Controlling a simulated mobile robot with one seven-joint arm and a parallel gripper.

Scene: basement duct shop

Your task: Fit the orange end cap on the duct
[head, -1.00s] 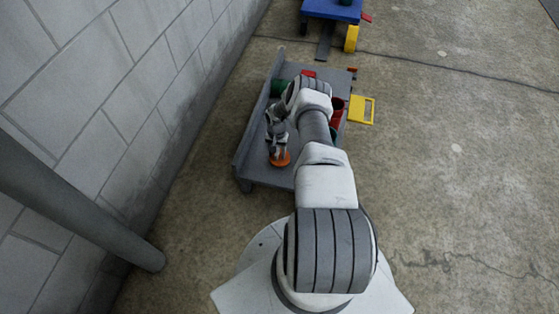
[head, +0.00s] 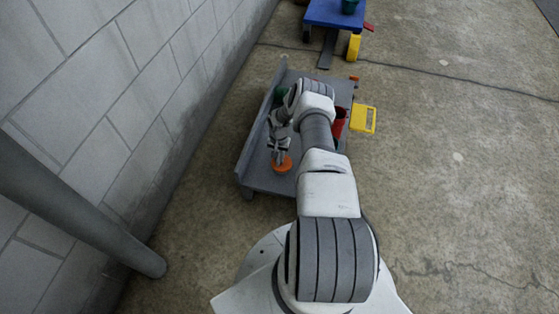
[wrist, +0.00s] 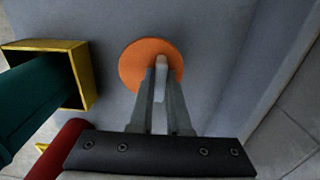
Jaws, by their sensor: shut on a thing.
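The orange end cap (wrist: 135,65) is a round disc with a pale knob (wrist: 161,66) standing up from it. My gripper (wrist: 161,80) is shut on that knob, with a finger on either side. In the head view the orange cap (head: 282,165) is under my gripper (head: 280,154), over the near left part of a grey platform. Whether the cap touches the platform is unclear. A dark green cylinder (wrist: 35,95) with a yellow square frame (wrist: 88,72) at its end lies left in the wrist view. I cannot tell which piece is the duct.
The grey platform (head: 262,178) has a raised wall along its left side, near the block wall (head: 120,90). A red piece (head: 339,122) and a yellow frame (head: 363,119) are at its right. A grey pipe (head: 75,215) slants at left. A blue cart (head: 338,14) stands beyond. The right floor is clear.

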